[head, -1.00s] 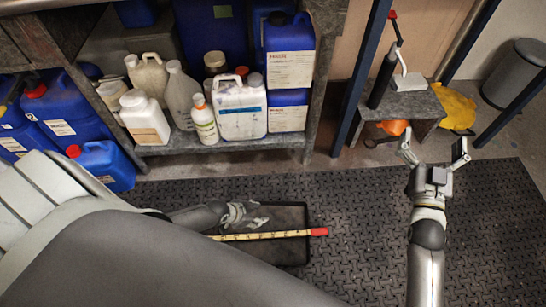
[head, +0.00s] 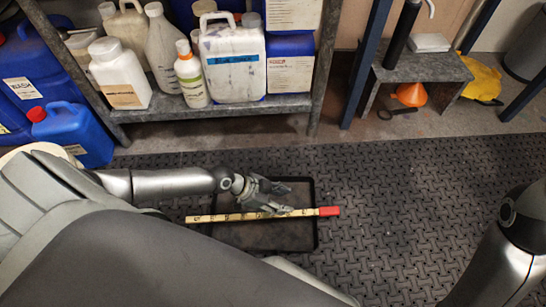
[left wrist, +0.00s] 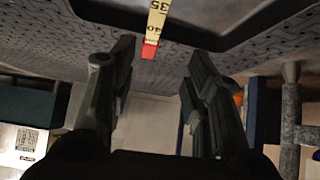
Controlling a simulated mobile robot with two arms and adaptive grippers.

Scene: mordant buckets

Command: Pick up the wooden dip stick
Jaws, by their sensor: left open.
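The wooden dip stick (head: 228,217) is a yellow, marked rule with a red end. It lies across a shallow black tray (head: 268,237) on the floor, and both its ends stick out past the tray. My left gripper (head: 284,197) is open just above the tray, over or beside the stick near its red end. In the left wrist view, the stick (left wrist: 157,18) comes in from the top, and its red tip appears between the spread fingers of my left gripper (left wrist: 161,50). Whether a finger touches it I cannot tell. My right gripper is out of view.
A low shelf (head: 220,108) with jugs and bottles stands behind the tray. A blue canister (head: 80,130) is at the left. A small grey bench (head: 420,68) with an orange funnel (head: 409,94) beneath is at the back right.

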